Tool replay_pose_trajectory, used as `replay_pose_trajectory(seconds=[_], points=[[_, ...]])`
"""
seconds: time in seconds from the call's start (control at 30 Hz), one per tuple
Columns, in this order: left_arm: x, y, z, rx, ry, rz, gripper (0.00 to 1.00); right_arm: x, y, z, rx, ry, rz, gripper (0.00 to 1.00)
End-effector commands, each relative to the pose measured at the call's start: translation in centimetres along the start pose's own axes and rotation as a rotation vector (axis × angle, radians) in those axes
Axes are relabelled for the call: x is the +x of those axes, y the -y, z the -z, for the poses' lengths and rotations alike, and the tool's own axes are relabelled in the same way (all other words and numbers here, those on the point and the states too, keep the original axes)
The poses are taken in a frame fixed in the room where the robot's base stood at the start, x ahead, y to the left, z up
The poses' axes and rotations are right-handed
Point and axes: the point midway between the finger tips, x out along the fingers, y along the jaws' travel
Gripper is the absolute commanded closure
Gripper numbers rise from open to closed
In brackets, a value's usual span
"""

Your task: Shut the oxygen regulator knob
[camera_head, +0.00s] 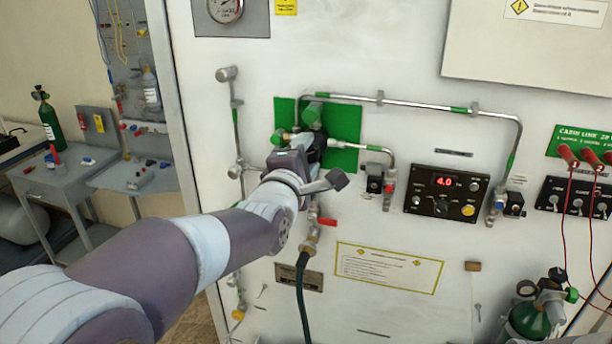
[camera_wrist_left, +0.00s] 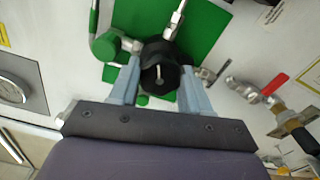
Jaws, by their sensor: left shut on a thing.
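The oxygen regulator knob (camera_wrist_left: 160,78) is a black round knob with a small pale pointer mark on its face. It shows in the left wrist view in front of a green plate (camera_wrist_left: 205,30). My left gripper (camera_wrist_left: 160,88) has a finger on each side of the knob and is shut on it. In the head view my left gripper (camera_head: 310,150) is at the green plate (camera_head: 345,120) on the white panel, and my arm and wrist hide much of the knob. My right gripper is in neither view.
Metal pipes (camera_head: 450,108) run along the panel. A control box (camera_head: 445,192) with a red 4.0 display is to the right. A red-handled valve (camera_wrist_left: 275,84) and a gauge (camera_wrist_left: 15,90) flank the knob in the wrist view. A green cylinder (camera_head: 530,320) stands lower right.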

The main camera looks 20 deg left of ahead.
Motion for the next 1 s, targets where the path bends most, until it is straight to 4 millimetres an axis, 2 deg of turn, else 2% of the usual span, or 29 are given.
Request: replay_pose_trajectory(seconds=[0.03, 0.5, 0.7, 1.0], points=[[0.0, 1.4, 0.3, -0.041, -0.001, 0.010, 0.83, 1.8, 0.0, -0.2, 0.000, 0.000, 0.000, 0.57], [0.1, 1.3, 0.2, -0.489, -0.002, 0.008, 0.83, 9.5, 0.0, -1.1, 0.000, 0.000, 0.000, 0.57], [0.1, 0.9, 0.2, -0.679, -0.003, 0.009, 0.83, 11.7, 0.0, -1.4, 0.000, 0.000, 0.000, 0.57], [0.1, 0.5, 0.1, -0.919, -0.004, 0.011, 0.83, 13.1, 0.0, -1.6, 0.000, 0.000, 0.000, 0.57]])
